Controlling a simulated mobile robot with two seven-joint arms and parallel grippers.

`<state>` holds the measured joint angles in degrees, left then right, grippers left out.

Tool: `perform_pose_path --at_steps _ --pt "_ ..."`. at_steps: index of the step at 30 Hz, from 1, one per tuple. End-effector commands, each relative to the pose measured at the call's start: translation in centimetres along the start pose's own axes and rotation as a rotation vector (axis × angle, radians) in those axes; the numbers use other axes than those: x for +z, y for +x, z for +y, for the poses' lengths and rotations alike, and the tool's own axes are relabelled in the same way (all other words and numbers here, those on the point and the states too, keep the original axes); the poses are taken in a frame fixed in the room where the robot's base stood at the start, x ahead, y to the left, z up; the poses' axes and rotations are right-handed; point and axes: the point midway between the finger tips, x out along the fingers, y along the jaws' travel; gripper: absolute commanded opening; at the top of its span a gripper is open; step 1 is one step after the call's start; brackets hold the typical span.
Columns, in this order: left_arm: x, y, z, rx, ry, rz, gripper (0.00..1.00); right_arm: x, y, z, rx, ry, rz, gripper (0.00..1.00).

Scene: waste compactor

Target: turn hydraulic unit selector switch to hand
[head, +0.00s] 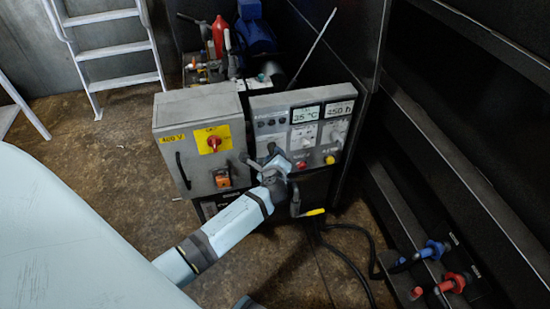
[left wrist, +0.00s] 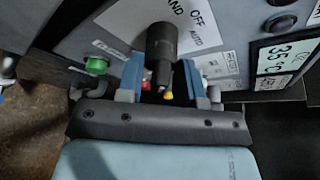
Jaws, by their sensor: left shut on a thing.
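The hydraulic unit's grey control panel (head: 305,125) stands in the middle of the head view. In the left wrist view, the black selector switch (left wrist: 161,42) sits on a white plate (left wrist: 128,22) marked HAND, OFF and AUTO. My left gripper (left wrist: 162,70) is shut on this switch, with one blue finger on each side. I cannot tell clearly which mark the switch points to. In the head view, my left gripper (head: 268,160) is at the lower left of the panel and hides the switch. My right gripper is not in view.
A grey cabinet (head: 200,115) with a red-and-yellow switch (head: 213,142) stands to the left. A green button (left wrist: 96,66) is near the left finger. A yellow-ended handle (head: 314,212) and black cables lie below. Blue (head: 432,250) and red (head: 452,284) couplings are at lower right.

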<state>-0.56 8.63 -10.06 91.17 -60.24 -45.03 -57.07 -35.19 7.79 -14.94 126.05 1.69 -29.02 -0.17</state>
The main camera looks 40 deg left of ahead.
Motion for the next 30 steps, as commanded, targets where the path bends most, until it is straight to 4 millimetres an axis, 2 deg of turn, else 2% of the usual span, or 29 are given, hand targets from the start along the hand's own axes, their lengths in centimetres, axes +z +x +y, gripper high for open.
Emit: perform_pose_path --at_steps 12,13,14,30 --pt "0.11 0.07 -0.06 -0.003 -0.008 -0.002 0.10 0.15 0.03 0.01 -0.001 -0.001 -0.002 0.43" --pt "0.11 0.07 -0.06 -0.003 -0.007 -0.002 0.38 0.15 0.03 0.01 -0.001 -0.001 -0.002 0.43" --pt "0.11 0.07 -0.06 -0.003 -0.007 -0.002 0.39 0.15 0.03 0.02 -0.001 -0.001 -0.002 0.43" --pt "0.38 0.14 -0.13 -0.003 -0.005 0.000 0.39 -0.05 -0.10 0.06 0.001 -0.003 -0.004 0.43"
